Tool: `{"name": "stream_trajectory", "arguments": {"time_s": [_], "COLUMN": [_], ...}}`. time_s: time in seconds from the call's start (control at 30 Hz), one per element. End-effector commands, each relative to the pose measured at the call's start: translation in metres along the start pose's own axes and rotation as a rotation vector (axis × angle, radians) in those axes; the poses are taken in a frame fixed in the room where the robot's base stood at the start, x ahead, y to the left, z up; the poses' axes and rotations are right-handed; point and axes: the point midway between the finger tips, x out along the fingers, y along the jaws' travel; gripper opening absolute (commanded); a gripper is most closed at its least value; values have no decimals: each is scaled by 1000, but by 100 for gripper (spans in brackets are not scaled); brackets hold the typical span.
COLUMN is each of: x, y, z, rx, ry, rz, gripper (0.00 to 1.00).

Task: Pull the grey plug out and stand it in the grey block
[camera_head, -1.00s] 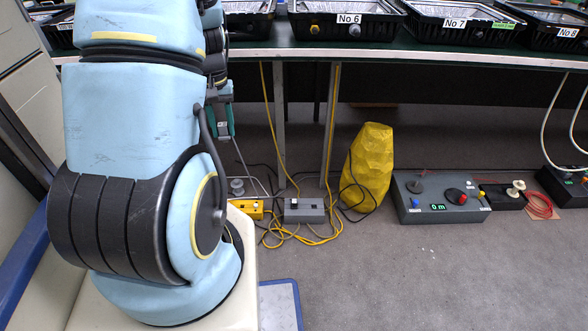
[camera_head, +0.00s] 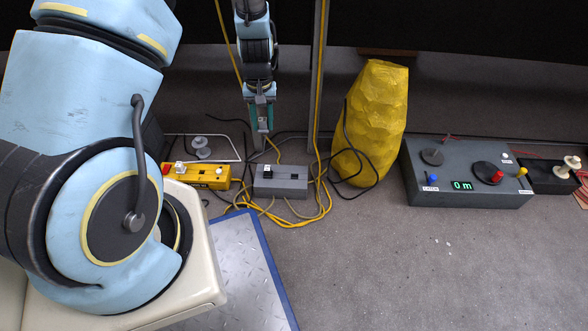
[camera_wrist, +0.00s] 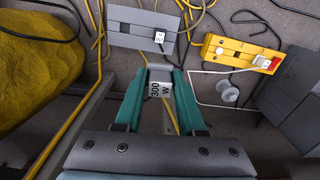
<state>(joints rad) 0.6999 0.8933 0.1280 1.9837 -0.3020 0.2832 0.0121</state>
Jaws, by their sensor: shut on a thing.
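My gripper (camera_wrist: 161,74) has teal fingers closed on the sides of a grey plug (camera_wrist: 159,92) with a white "300 W" label. In the head view my gripper (camera_head: 262,112) hangs upright above and behind the grey block (camera_head: 292,188), clear of it. The grey block lies on the floor and also shows at the top of the wrist view (camera_wrist: 118,38). One of its places holds a small black piece with a white label (camera_head: 267,171); a dark slot beside it looks empty. The held plug's lower end is hard to make out in the head view.
A yellow block (camera_head: 210,180) with a white piece and a red part lies left of the grey block. Yellow and black cables cross the floor around both. A yellow faceted object (camera_head: 370,125), a table leg (camera_head: 318,75) and a grey control box (camera_head: 465,190) stand to the right.

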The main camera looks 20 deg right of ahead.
Motion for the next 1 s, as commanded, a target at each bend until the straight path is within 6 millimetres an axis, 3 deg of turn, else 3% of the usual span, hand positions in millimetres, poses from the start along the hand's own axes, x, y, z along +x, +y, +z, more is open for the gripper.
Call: {"name": "stream_trajectory", "arguments": {"time_s": [0.03, 0.1, 0.3, 0.5, 0.67, 1.0], "x": [36, 59, 102, 112, 118, 148], "y": [18, 39, 78, 90, 90, 90], "z": [4, 9, 21, 25, 25, 25], "rx": [24, 46, 85, 96, 96, 95], "ry": [-1, -2, -1, 0, 0, 0], "rz": [2, 6, 14, 18, 18, 17], "gripper": [0, 0, 0, 0, 0, 0]}}
